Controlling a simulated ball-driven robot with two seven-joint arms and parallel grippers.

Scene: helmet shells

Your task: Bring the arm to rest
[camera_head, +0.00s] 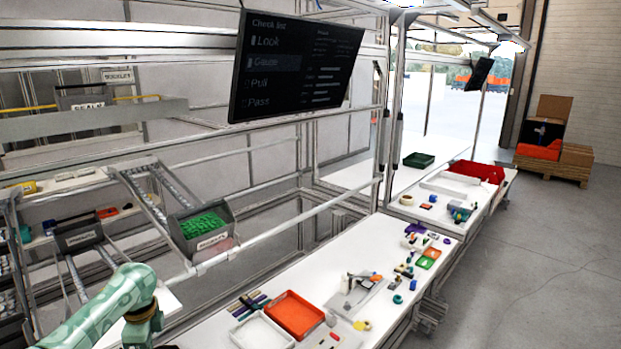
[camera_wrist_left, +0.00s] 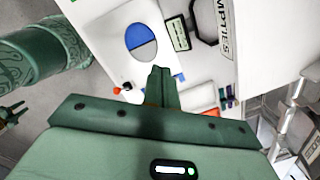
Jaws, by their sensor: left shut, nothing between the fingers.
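My left arm (camera_head: 110,310) comes in at the lower left of the head view, bent at a green joint. Its gripper is not seen there. In the left wrist view my left gripper (camera_wrist_left: 160,80) is shut and empty, its fingertips together in front of a white surface. A dark pronged part (camera_wrist_left: 12,112) at the left edge of the wrist view looks like my right gripper. It is too small to tell whether it is open or shut.
The white bench (camera_head: 372,320) bears an orange tray (camera_head: 295,316), a white tray (camera_head: 262,333) and several small parts. A grey bin of green pieces (camera_head: 203,227) sits on the rack. A monitor (camera_head: 295,65) hangs above. A blue-and-grey disc (camera_wrist_left: 141,42) lies near the left gripper.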

